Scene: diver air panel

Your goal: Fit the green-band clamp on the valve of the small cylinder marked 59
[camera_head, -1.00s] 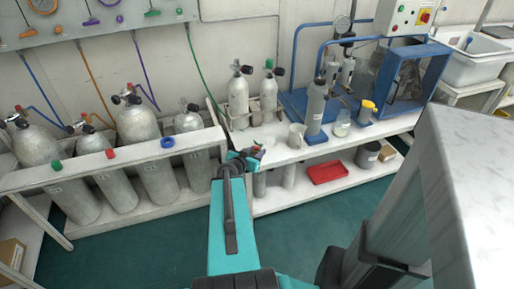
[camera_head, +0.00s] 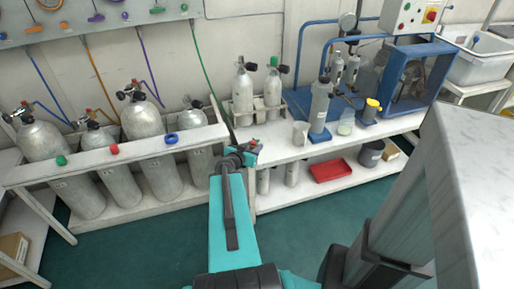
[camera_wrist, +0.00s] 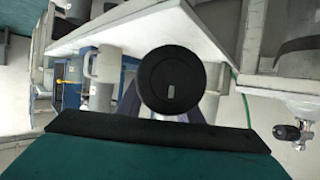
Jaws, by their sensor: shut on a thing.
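My gripper (camera_head: 247,152) reaches out over the front edge of the bench and is shut on a dark clamp-like piece. In the wrist view its round black knob (camera_wrist: 171,80) fills the middle and hides the fingertips. A green hose (camera_head: 205,70) runs from the wall panel down toward my gripper. The green band itself cannot be made out. Two small grey cylinders stand in a white rack behind my gripper: the left one (camera_head: 243,96) has a black knob, the right one (camera_head: 272,92) a green and a black knob. No number is readable. The held piece is apart from both.
Several large cylinders (camera_head: 142,120) stand in a white rack at left. Right of the small cylinders are a pale mug (camera_head: 300,133), a grey canister (camera_head: 320,105), a jar (camera_head: 346,121) and a blue frame (camera_head: 408,75). A red tray (camera_head: 331,170) lies on the lower shelf.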

